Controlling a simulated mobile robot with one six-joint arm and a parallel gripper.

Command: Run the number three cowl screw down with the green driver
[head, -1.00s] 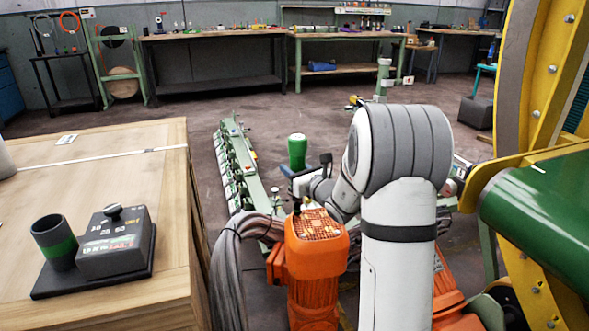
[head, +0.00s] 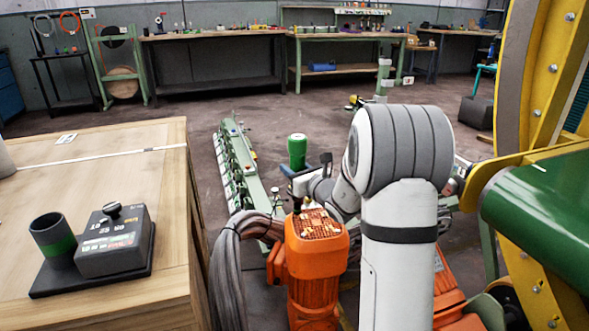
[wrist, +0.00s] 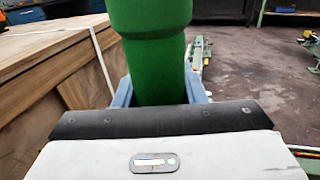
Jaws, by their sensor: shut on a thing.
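The green driver (head: 297,148) stands upright in my gripper (head: 303,180), above the orange motor. In the wrist view the green driver (wrist: 155,50) fills the space between the two blue fingers of my gripper (wrist: 160,92), which are shut on it. The orange motor's perforated cowl (head: 317,226) lies below and in front of the gripper. Small brass-coloured screws show on the cowl, but I cannot tell which is number three. A dark, narrow part reaches down at the cowl's far left edge; whether the driver's tip touches a screw is unclear.
A wooden crate (head: 120,160) at left carries a dark cup with a green band (head: 53,237) and a grey box with a knob (head: 116,240). Grey cables (head: 232,260) hang beside the motor. A green rail (head: 240,165) stands behind. Yellow framework (head: 520,80) bounds the right.

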